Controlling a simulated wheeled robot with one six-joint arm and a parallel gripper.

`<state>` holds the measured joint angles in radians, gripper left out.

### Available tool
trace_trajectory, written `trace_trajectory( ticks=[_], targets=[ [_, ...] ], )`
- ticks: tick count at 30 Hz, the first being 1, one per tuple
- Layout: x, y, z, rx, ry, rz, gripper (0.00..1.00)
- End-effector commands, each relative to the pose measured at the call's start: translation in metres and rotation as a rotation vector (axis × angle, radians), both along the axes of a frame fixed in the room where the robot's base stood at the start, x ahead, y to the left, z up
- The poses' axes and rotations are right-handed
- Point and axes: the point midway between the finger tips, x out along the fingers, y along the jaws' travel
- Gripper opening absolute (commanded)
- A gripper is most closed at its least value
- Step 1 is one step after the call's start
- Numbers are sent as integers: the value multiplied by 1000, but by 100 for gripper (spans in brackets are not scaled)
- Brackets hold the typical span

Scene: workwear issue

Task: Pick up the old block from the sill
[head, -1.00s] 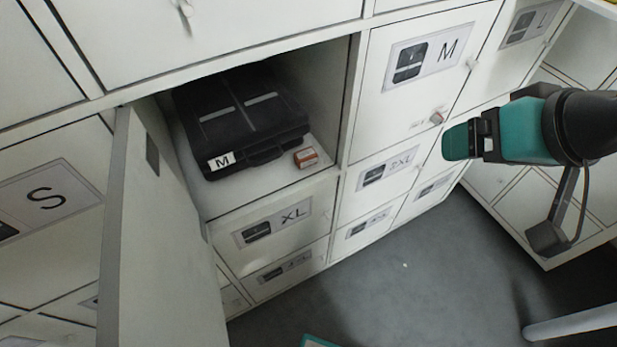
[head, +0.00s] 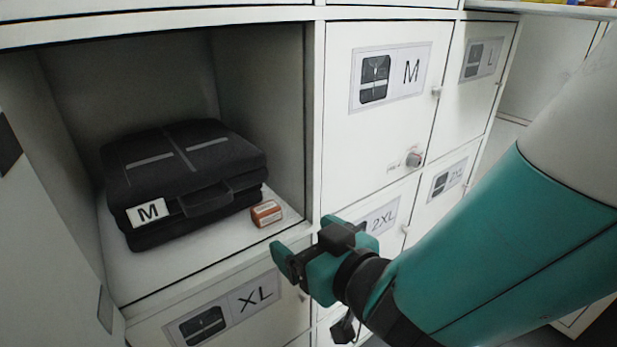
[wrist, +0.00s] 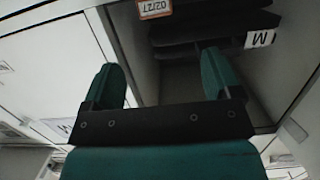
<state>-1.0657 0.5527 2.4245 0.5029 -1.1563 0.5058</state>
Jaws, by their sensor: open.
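The old block is a small orange-brown block (head: 267,213) with a pale label on its face. It sits on the sill (head: 210,262) of the open locker, at the right front, beside a folded black garment (head: 185,180) tagged M. In the wrist view the block (wrist: 155,9) shows at the top edge with "02/27" upside down on its label. My gripper (head: 300,262) is in front of the sill, below and right of the block and apart from it. In the wrist view its two teal fingers (wrist: 163,80) are spread with nothing between them.
The open locker door (head: 45,240) stands at the left. A closed locker door marked M (head: 385,130) with a knob is right of the opening. A drawer front marked XL (head: 235,305) lies below the sill. Right of the block, the sill is bare up to the side wall.

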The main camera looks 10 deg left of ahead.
Motion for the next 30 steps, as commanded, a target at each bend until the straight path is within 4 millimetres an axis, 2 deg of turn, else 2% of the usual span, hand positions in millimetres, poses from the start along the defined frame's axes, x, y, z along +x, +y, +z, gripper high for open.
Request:
trace_trajectory(
  ticks=[1,10,17,25,30],
  targets=[
    [9,8,5,-1,1,-4,84],
    [48,53,-13,2,0,-4,84],
    [59,65,-18,0,0,-3,84],
    [86,92,-29,1,1,-2,84],
    [92,98,-30,0,1,-2,84]
  ],
)
